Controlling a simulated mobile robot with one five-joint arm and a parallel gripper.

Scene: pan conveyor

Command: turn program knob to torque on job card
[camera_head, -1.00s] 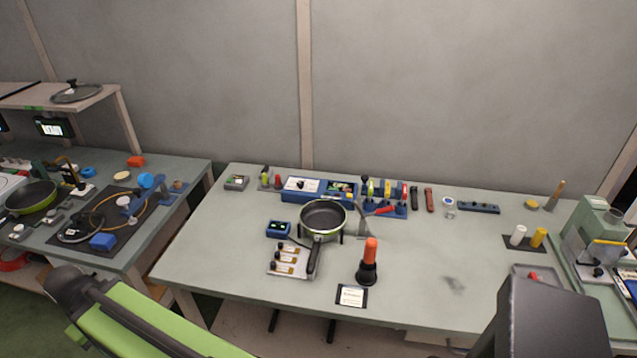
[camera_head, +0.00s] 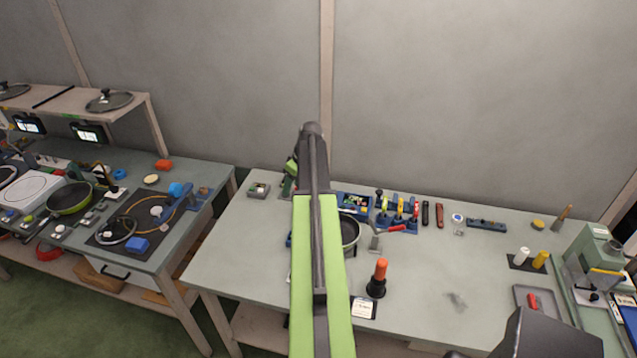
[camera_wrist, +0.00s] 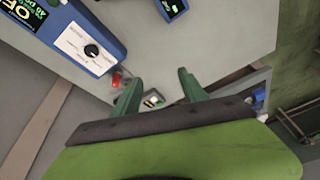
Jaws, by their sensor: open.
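The program knob (camera_wrist: 92,50) is a small black dial on a white label of a blue box (camera_wrist: 50,35) in the wrist view. A lit display on the box shows large letters, partly cut off. In the head view, my arm hides most of the box; its screen end (camera_head: 354,202) shows right of the arm. The job card (camera_head: 363,308) lies at the table's front, its text too small to read. My gripper (camera_wrist: 159,80) is open and empty; in the wrist view its green fingers are apart from the knob, to its right.
An orange-topped black tool (camera_head: 379,278) stands near the card. A pan (camera_head: 349,232) is partly hidden behind my arm. Coloured-handled tools (camera_head: 398,208) stand right of the box. A small grey box (camera_wrist: 153,98) shows between my fingers. The table's right middle is mostly clear.

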